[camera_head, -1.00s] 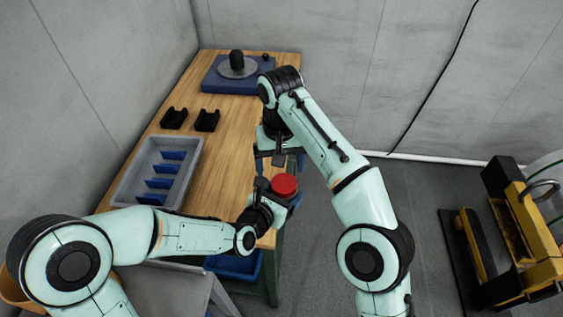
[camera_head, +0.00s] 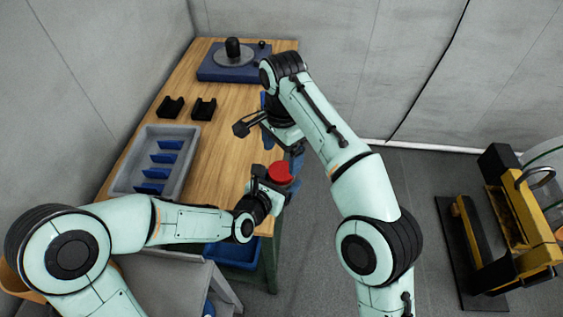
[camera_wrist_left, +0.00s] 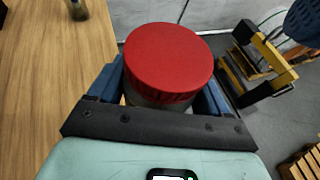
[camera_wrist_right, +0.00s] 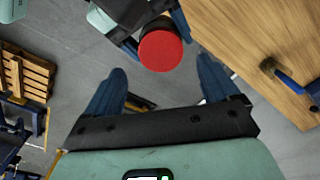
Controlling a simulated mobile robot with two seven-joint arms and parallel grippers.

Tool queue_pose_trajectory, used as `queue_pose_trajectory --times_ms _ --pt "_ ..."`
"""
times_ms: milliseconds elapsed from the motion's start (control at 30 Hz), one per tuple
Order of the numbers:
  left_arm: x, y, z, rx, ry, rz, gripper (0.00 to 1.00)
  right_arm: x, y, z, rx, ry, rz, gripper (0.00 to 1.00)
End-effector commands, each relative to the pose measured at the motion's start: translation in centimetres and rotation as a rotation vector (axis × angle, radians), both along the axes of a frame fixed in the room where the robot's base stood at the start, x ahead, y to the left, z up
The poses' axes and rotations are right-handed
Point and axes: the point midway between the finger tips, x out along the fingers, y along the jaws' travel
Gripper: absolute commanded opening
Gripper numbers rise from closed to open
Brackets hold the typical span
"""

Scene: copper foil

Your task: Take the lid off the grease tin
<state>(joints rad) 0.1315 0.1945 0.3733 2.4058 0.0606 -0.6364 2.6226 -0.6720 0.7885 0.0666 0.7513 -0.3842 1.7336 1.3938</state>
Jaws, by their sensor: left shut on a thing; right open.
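The grease tin has a red lid (camera_head: 279,173) seated on its grey body (camera_wrist_left: 150,99). My left gripper (camera_head: 270,184) is shut around the tin's body beside the table's right edge. In the left wrist view the red lid fills the upper middle, clear of the blue fingers, which lie on either side below it. My right gripper (camera_head: 268,122) is open and empty, a little beyond the tin in the head view. In the right wrist view the red lid (camera_wrist_right: 160,50) shows ahead, between and beyond the open fingers (camera_wrist_right: 160,84), apart from them.
The wooden table (camera_head: 215,105) holds a grey divided bin (camera_head: 129,183), two black holders (camera_head: 171,107) and a blue base with a turntable (camera_head: 222,76). A blue-handled brush (camera_wrist_right: 288,78) lies on it. A yellow pallet truck (camera_head: 530,225) stands right; open floor lies between.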

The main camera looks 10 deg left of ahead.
Motion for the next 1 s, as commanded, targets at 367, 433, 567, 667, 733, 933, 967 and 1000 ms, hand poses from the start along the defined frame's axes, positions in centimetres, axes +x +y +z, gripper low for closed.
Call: queue_pose_trajectory --times_ms 367,433,567,667,733,933,967,1000 --pt "0.0 0.0 0.1 0.000 -0.003 0.000 0.00 0.0 0.0 -4.8 0.000 0.001 0.002 0.88" --pt "0.0 0.0 0.1 0.000 -0.003 0.000 0.00 0.0 0.0 -5.2 -0.001 0.001 0.002 0.88" --pt "0.0 0.0 0.1 0.000 -0.003 0.000 0.00 0.0 0.0 -5.4 0.001 -0.001 0.001 0.88" --pt "0.0 0.0 0.1 0.000 -0.003 0.000 0.00 0.0 0.0 -5.4 0.001 -0.001 0.002 0.88" --pt "0.0 0.0 0.1 0.000 -0.003 0.000 0.00 0.0 0.0 -5.4 0.001 -0.001 0.002 0.88" --pt "0.1 0.0 0.1 0.000 -0.003 0.001 0.00 0.0 0.0 -5.4 0.000 0.000 0.002 0.30" --pt "0.1 0.0 0.1 0.000 -0.003 0.001 0.00 0.0 0.0 -5.4 0.000 0.000 0.002 0.30" --pt "0.1 0.0 0.1 -0.001 -0.003 0.001 0.00 0.0 0.0 -5.4 0.000 0.000 0.002 0.30"
